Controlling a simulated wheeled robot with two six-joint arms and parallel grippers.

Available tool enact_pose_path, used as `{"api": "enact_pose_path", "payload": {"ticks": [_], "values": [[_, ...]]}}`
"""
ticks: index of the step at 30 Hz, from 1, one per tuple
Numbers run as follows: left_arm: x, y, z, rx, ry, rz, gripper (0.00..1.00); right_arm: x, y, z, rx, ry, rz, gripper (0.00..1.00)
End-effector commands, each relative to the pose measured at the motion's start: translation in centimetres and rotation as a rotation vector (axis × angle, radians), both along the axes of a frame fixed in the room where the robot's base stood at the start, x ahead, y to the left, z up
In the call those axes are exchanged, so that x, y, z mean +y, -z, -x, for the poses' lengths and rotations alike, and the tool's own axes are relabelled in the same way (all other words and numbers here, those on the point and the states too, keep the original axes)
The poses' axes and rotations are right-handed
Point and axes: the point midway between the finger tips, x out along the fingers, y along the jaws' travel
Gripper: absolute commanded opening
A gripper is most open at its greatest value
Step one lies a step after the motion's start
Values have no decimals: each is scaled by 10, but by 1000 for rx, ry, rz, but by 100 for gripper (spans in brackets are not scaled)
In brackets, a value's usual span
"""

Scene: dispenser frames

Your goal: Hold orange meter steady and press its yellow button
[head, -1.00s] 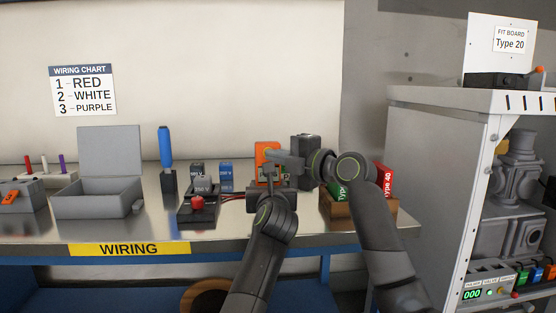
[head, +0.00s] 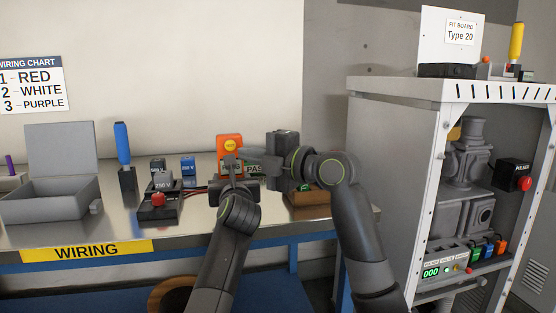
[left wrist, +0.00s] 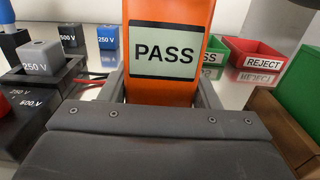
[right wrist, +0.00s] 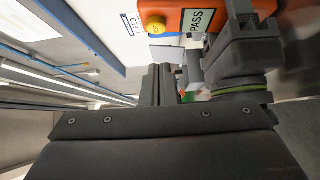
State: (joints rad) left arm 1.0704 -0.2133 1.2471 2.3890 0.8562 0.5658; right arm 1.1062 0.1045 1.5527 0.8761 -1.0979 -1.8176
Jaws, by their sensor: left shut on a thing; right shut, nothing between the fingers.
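The orange meter (head: 224,142) stands upright above the bench, with its round yellow button (head: 230,145) facing me. Its screen reads PASS in the left wrist view (left wrist: 165,50). My left gripper (head: 232,180) is shut on the meter's lower body, one finger on each side. My right gripper (head: 244,154) is shut and empty, its tips close to the meter's right side, just below and right of the button. In the right wrist view the button (right wrist: 155,26) is beyond and left of the shut fingertips (right wrist: 163,72), apart from them in the picture.
A terminal block with a red knob (head: 157,199) and blocks marked with voltages stand left of the meter. A green bin (left wrist: 218,48) and a red REJECT bin (left wrist: 262,58) are behind right. An open grey box (head: 45,207) is further left. A shelf unit (head: 390,140) stands right.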

Motion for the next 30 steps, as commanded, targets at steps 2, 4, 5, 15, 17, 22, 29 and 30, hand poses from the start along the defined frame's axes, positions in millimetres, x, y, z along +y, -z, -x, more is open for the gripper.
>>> {"api": "enact_pose_path", "payload": {"ticks": [2, 4, 5, 15, 17, 22, 29, 30], "values": [[0, 0, 0, 0, 0, 1, 20, -14, 0, 10, -4, 3, 2, 0], [0, 0, 0, 1, 0, 1, 20, -24, -1, 18, -3, 3, 3, 0], [0, 0, 0, 1, 0, 1, 20, -28, -1, 21, -4, 3, 2, 0], [0, 1, 0, 2, 0, 0, 20, -54, -1, 43, -1, -1, 1, 0], [0, 1, 0, 2, 0, 0, 20, -55, -1, 44, -1, -1, 1, 0], [0, 1, 0, 2, -1, 0, 20, -55, -1, 44, 0, -1, 0, 0], [0, 1, 0, 3, -1, 0, 20, -54, -1, 44, -1, -2, 0, 0], [0, 1, 0, 3, -1, 0, 20, -54, -1, 44, -1, -2, 0, 0]]}}
